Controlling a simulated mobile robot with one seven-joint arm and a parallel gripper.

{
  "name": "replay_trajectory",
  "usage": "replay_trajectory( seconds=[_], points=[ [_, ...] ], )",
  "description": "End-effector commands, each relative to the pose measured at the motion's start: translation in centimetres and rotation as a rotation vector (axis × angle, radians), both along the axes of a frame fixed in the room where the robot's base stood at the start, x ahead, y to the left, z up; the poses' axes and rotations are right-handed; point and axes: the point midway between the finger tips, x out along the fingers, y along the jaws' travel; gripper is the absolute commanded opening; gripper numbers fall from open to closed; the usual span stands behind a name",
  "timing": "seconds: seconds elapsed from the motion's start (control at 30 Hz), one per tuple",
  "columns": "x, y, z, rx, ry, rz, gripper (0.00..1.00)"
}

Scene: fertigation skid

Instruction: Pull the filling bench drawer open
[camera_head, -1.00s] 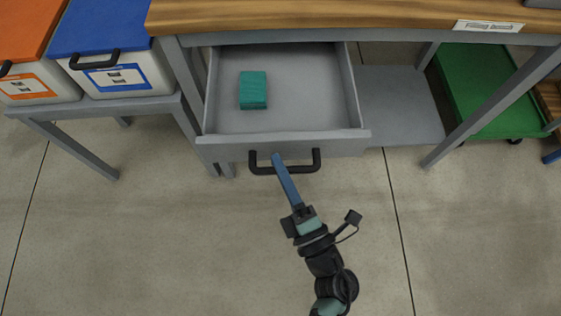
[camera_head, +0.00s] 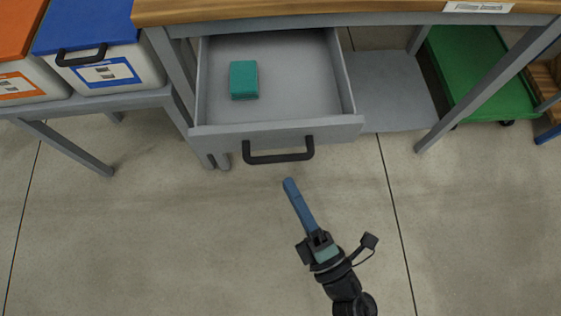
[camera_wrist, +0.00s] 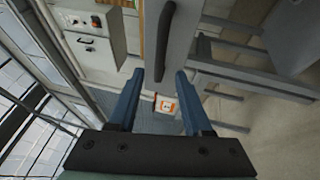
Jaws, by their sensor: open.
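The filling bench drawer (camera_head: 270,132) stands pulled out from under the wooden bench top (camera_head: 340,12), its grey inside showing. A teal block (camera_head: 243,80) lies in it, towards the left. The drawer's black bar handle (camera_head: 279,157) is on the front panel and also shows at the top of the wrist view (camera_wrist: 166,45). My gripper (camera_head: 289,182) is below and apart from the handle in the head view. In the wrist view its two blue fingers (camera_wrist: 157,85) are spread with nothing between them. The handle lies beyond the fingertips.
Bins with a blue lid (camera_head: 88,22) and an orange lid (camera_head: 18,25) stand on a grey table at the left. A grey lower shelf (camera_head: 390,90) and a green cart (camera_head: 485,75) are at the right. The floor before the drawer is clear.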

Motion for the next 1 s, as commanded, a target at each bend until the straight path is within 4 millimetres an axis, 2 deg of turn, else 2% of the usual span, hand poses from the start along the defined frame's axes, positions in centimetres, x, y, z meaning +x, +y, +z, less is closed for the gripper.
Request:
replay_trajectory(
  seconds=[0.1, 0.33, 1.0],
  points=[
    [-2.3, -0.9, -0.6, 0.0, 0.003, 0.0, 0.5],
    [-4.8, -2.0, -0.9, 0.0, 0.0, 0.0, 0.5],
    [-5.1, -2.2, -0.9, -0.001, -0.001, 0.0, 0.5]
  ],
)
